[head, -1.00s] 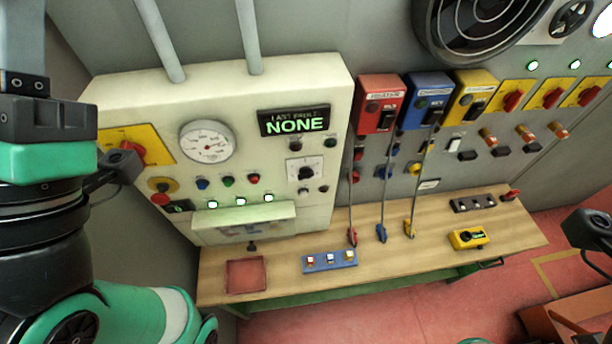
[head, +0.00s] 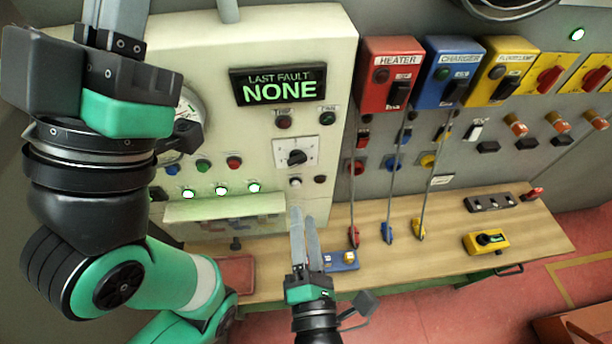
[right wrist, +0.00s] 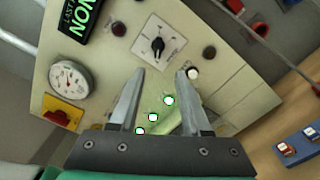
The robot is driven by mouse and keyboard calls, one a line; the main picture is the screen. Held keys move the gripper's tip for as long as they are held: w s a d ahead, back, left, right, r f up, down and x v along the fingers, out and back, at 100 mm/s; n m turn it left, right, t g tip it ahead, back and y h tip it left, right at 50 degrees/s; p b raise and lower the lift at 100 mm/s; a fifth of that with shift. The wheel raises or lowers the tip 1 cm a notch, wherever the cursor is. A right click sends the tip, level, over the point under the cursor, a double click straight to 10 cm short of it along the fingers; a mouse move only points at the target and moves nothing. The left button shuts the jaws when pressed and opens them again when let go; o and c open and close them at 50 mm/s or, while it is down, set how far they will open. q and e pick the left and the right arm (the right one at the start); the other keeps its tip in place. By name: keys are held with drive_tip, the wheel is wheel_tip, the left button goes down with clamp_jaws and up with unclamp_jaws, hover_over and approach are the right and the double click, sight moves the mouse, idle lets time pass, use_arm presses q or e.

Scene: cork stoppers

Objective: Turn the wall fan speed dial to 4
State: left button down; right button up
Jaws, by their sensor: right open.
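A black rotary dial (head: 295,157) on a square white plate sits on the cream control panel (head: 340,60), below the fault display. I take it to be the fan speed dial; its scale marks are too small to read. It also shows in the right wrist view (right wrist: 158,45), beyond my fingertips. My right gripper (head: 303,210) is open and empty, below the dial and apart from it. Its two fingers (right wrist: 160,74) point toward the panel. My left gripper (head: 115,18) is at the upper left, in front of the panel, with its fingertips cut off by the frame.
A display reading NONE (head: 278,85) is above the dial. Buttons flank it, with a white one (right wrist: 193,74) near my right finger. Red, blue and yellow switch boxes (head: 390,75) are to the right. A wooden bench (head: 400,262) holds a blue button box (head: 343,261) and a yellow device (head: 486,242).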

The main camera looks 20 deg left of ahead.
sight(297, 164)
drive_tip(key=x, duration=1.1)
drive_tip(key=shift+w+a+r, duration=0.1)
drive_tip(key=shift+w+r, duration=0.1)
drive_tip(key=shift+w, duration=0.15)
clamp_jaws()
